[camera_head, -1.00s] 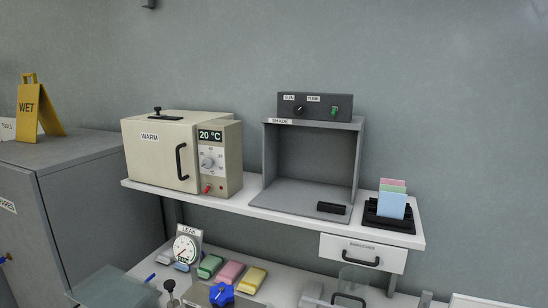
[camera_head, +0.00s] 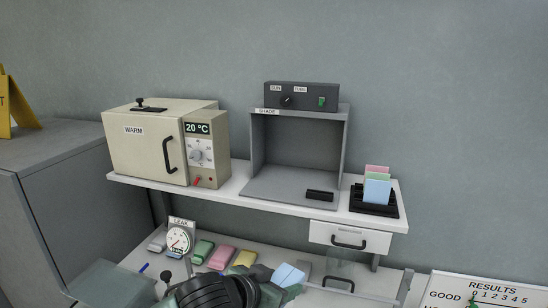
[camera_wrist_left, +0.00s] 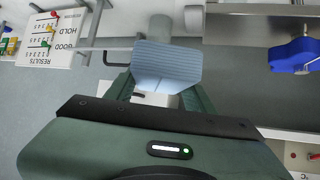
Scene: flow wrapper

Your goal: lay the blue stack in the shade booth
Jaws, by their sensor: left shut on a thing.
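The blue stack (camera_head: 289,274) is a light blue block low in the head view. In the left wrist view the blue stack (camera_wrist_left: 167,60) shows a ridged face between the two green fingers. My left gripper (camera_wrist_left: 160,92) is shut on it; in the head view the gripper (camera_head: 276,284) is partly hidden behind my dark wrist. The shade booth (camera_head: 263,152) is a grey open-fronted box on the white shelf, above and behind the gripper. A black block (camera_head: 320,195) lies at its front right on the floor. My right gripper is not in view.
A cream WARM oven (camera_head: 140,150) stands left of the booth. A black rack (camera_head: 374,208) with coloured cards stands to its right. Below are a drawer (camera_head: 350,238), a LEAK gauge (camera_head: 179,239) and green, pink and yellow packs. A results board (camera_head: 480,291) is at lower right.

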